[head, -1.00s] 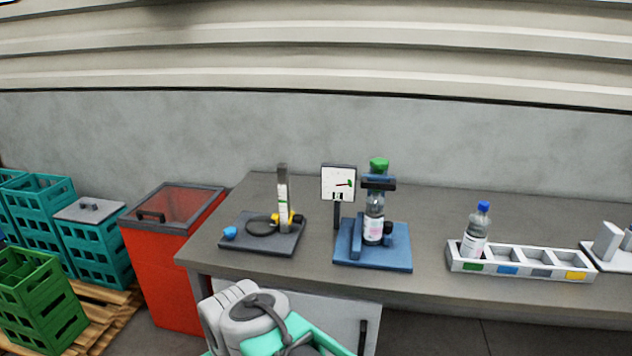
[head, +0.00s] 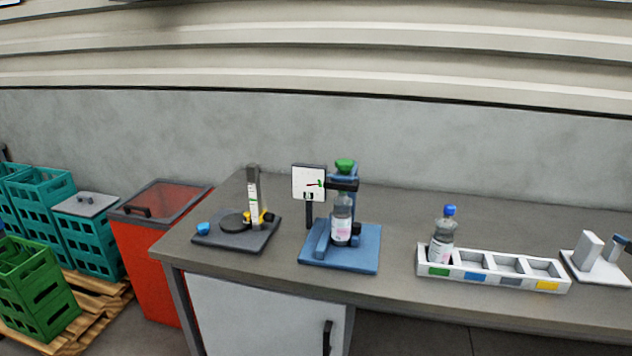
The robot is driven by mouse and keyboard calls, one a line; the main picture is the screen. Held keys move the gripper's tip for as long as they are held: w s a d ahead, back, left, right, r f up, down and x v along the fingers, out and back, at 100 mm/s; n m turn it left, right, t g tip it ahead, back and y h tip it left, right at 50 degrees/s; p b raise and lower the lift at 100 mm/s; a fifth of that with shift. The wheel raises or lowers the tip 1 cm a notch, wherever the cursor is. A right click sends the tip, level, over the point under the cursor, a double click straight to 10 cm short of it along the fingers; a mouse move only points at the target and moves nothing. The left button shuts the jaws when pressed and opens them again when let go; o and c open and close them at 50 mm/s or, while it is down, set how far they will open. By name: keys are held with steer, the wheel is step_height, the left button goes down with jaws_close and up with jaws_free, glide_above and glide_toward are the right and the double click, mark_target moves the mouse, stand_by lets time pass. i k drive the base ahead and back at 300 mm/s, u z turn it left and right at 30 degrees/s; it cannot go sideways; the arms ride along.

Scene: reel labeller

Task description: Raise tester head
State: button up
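The tester is a blue stand (head: 352,257) on the bench, with a black tester head (head: 341,184) on its column and a green knob (head: 345,164) on top. A clear bottle with a pale label and dark cap area (head: 342,228) stands upright under the head. The head sits at or just above the bottle's top; I cannot tell whether they touch. A white dial (head: 308,182) with a red needle and a green mark stands just left of the tester. My gripper is not in the head view.
A dark plate with an upright scale (head: 254,200) stands to the left. A white sorting tray (head: 492,281) holds a blue-capped bottle (head: 442,238) at right. A red bin (head: 150,262) and several crates (head: 90,243) stand left of the bench. Bench front is clear.

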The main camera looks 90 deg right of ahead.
mark_target(338, 180)
steer(key=k, duration=1)
steer(key=z, duration=1.05)
steer(key=i, duration=0.1)
steer(key=z, duration=0.2)
